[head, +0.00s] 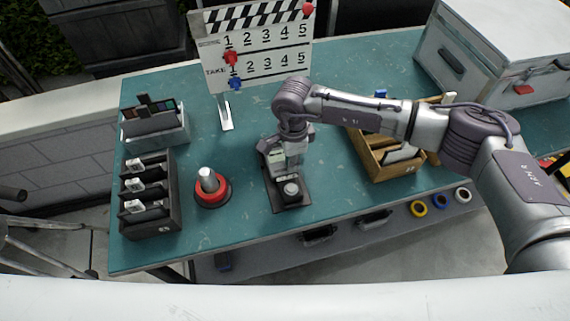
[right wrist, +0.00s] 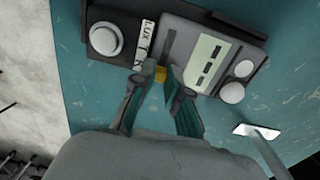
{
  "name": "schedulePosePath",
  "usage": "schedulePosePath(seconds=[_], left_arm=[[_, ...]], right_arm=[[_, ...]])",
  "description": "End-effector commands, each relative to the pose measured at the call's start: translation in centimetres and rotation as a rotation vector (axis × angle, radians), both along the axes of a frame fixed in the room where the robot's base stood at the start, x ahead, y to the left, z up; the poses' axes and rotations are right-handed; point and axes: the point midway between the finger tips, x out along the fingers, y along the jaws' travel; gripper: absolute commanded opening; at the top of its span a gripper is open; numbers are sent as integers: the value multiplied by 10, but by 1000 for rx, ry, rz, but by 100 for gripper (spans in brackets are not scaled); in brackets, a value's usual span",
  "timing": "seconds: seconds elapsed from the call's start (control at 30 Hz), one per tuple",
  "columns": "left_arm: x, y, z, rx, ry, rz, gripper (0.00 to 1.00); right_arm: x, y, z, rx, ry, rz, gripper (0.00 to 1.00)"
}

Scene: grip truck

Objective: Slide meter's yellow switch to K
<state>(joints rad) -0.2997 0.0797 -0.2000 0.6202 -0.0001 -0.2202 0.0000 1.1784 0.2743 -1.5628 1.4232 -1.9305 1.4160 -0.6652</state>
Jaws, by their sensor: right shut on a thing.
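The meter (head: 291,203) is a grey and dark device with a round white dome, lying on the teal table in front of me. In the right wrist view its dark base (right wrist: 106,66) carries the white dome (right wrist: 105,39) and a white label (right wrist: 147,38) reading LUX, T and K. The yellow switch (right wrist: 160,74) shows between the fingertips, near the K end of the label. My right gripper (right wrist: 157,80) is shut on the switch, its fingers on either side. In the head view my right wrist hides part of the meter. My left gripper is not in view.
A red-based stand (head: 212,191) and a black slotted box (head: 150,205) are left of the meter. A wooden crate (head: 382,167) is to its right. A clapperboard (head: 262,45) stands behind. Bare table lies between the meter and the red-based stand.

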Motion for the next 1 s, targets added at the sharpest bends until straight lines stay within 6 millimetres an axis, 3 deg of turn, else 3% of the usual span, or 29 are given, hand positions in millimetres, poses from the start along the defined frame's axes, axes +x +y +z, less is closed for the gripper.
schedulePosePath(seconds=[0.2,0.23,0.37,0.73,1.0], left_arm=[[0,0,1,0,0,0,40],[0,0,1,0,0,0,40],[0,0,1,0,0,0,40],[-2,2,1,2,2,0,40],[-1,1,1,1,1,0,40]], right_arm=[[1,-4,0,-9,0,-6,0],[1,-4,0,-9,0,-6,17],[1,-4,0,-8,0,-6,39],[1,-2,5,-6,-2,-3,40],[2,-3,52,-5,-4,-3,40]])
